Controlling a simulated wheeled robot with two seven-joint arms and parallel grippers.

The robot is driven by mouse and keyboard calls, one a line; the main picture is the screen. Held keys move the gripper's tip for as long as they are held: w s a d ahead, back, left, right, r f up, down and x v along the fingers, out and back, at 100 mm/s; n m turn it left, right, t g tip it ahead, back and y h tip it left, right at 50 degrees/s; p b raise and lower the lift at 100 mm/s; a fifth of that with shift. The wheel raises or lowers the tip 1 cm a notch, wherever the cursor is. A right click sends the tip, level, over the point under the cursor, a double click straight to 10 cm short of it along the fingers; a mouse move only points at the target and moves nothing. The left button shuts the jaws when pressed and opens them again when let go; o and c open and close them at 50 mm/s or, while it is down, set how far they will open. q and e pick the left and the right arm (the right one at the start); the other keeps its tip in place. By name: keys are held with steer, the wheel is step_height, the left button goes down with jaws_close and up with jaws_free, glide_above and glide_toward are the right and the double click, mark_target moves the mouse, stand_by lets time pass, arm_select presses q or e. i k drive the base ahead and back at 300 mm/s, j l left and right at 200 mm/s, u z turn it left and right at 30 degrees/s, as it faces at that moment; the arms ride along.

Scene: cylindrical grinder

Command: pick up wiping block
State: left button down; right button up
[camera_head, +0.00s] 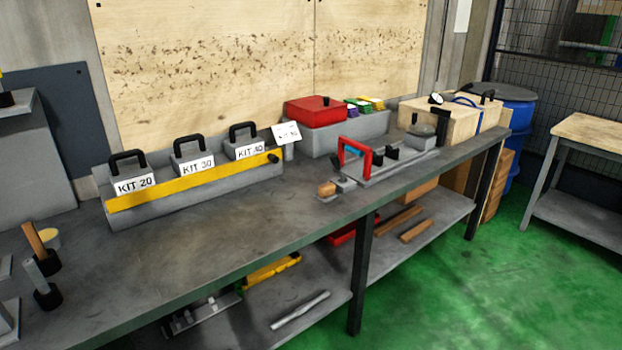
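A small block with a tan-brown rounded top (327,189) sits on a grey base near the front edge of the grey workbench (240,225), right of its middle. It looks like the wiping block, but I cannot tell for certain. A small grey block (345,185) is just right of it. Neither of my grippers is in view, and nothing is seen touching the block.
Behind the block stands a grey fixture with a red handle (367,158). A yellow-fronted rack (196,183) holds labelled kit boxes. A red case (315,111) is at the back. Upright tools (42,284) stand at the left. The bench middle is clear.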

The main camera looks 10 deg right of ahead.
mark_target(327, 193)
steer(key=i+j, duration=0.15)
steer(key=i, duration=0.2)
steer(key=i+j, duration=0.15)
steer(key=i, duration=0.2)
steer(key=i+j, duration=0.15)
steer(key=i, duration=0.25)
